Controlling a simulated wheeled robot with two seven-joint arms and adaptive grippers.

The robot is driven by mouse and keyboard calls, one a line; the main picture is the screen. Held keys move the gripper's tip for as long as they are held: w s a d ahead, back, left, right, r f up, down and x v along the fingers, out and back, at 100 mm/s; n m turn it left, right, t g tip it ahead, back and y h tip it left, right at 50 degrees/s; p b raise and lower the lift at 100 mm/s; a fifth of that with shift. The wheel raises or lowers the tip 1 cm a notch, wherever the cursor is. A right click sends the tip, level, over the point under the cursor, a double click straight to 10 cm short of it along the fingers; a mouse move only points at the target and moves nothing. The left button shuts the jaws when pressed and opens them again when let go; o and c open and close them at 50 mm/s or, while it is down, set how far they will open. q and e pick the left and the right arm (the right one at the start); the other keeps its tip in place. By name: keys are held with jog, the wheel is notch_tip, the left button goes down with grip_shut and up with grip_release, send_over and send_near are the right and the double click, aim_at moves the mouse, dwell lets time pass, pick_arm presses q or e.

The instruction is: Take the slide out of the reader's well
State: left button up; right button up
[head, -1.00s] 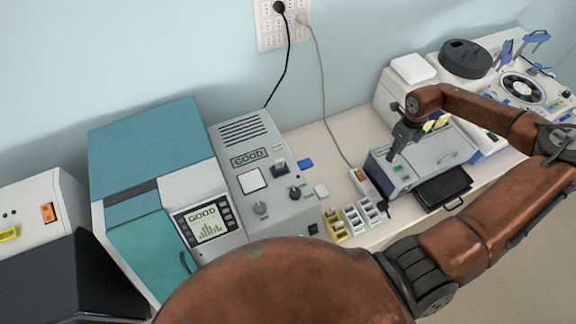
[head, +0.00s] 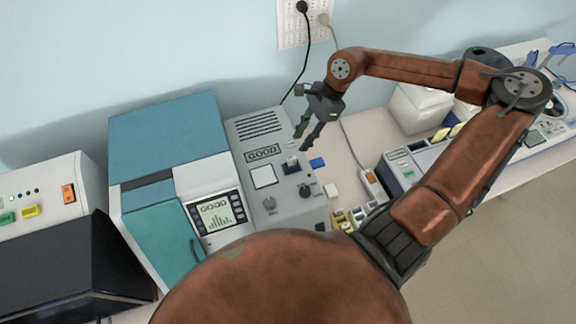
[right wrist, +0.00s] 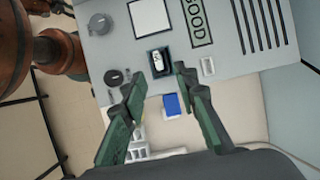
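The grey reader (head: 272,190) has a GOOD display on its top panel. Its small dark-rimmed well (head: 290,164) also shows in the right wrist view (right wrist: 166,71), with a slide (right wrist: 157,60) in it that shows a whitish part. My right gripper (head: 307,144) is above the reader's panel, close to the well. In the right wrist view the right gripper (right wrist: 154,77) is open, its two fingers apart near the well with nothing between them. In the head view the fingers partly overlap the area beside the well. My left gripper is not in view.
A blue block (head: 317,163) lies right beside the reader. Knobs (head: 269,203) and a white square (head: 263,176) are on the panel. A teal machine (head: 165,140) stands to the left. Slide racks (head: 352,216) and a white-grey device (head: 405,172) are to the right.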

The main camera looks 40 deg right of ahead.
aim_at(292, 158)
jog(key=b+x, duration=0.4)
jog(key=shift+s+f, duration=0.1)
jog(key=shift+s, duration=0.1)
jog(key=shift+b+x, duration=0.65)
jog(key=shift+x, duration=0.85)
jog(key=shift+c, duration=0.5)
grip_shut()
